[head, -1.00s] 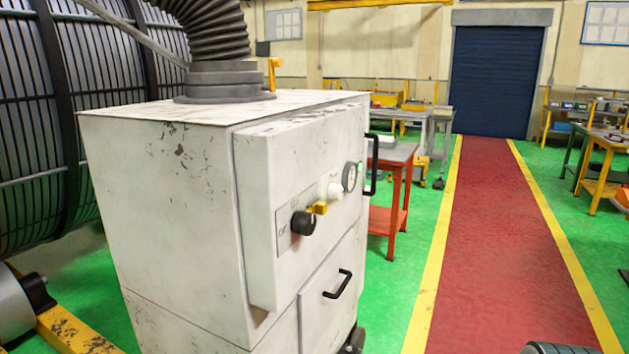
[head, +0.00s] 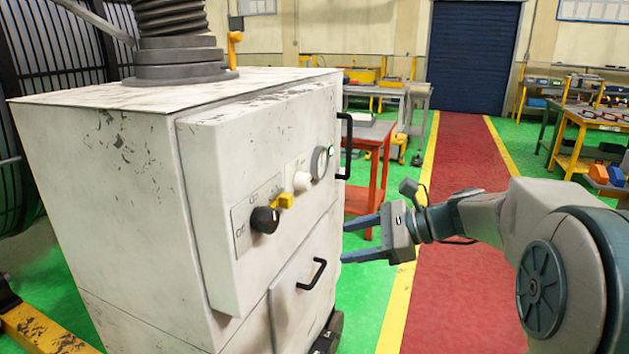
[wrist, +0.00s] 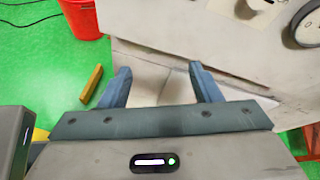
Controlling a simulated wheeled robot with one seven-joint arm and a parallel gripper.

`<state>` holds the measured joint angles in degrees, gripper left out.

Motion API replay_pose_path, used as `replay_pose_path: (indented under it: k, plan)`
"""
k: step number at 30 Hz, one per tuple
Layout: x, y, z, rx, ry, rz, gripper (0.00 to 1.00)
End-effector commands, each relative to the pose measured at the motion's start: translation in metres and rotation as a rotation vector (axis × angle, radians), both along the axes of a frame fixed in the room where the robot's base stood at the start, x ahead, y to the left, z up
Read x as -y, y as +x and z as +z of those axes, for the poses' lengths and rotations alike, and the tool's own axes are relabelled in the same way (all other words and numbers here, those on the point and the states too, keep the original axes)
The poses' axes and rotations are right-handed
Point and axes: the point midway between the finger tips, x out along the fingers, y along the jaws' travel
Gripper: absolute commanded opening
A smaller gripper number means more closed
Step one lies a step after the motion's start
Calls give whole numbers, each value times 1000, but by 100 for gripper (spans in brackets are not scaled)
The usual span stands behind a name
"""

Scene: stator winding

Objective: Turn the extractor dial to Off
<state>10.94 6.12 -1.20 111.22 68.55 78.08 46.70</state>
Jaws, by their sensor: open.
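The extractor is a scuffed white cabinet (head: 110,190) with a thick dark hose on top. Its black dial (head: 265,220) sits on a labelled plate on the front panel, beside a small yellow part (head: 283,201). The dial's exact setting is too small to read for sure. My gripper (head: 352,240) is open and empty, in the air to the right of the cabinet front, apart from the dial. In the wrist view its two blue fingers (wrist: 158,88) point toward the pale cabinet front (wrist: 150,20), with nothing between them.
Black handles (head: 346,145) (head: 312,275) stick out from the front. A red table (head: 372,140) stands behind. A red bucket (wrist: 85,18) is in the wrist view. The red walkway (head: 460,180) is open.

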Motion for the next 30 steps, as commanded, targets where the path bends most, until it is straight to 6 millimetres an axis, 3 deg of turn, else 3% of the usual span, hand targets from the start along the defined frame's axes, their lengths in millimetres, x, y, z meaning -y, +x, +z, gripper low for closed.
replay_pose_path:
  k: [1,3,6,13,17,30]
  plan:
    - [6,21,10,-43,95,-48,57]
    - [14,44,25,-94,223,-100,57]
    - [25,68,42,-142,362,-147,57]
    - [35,90,58,-185,498,-180,57]
    - [20,95,59,-186,502,-178,57]
    - [-63,125,60,-184,499,-179,57]
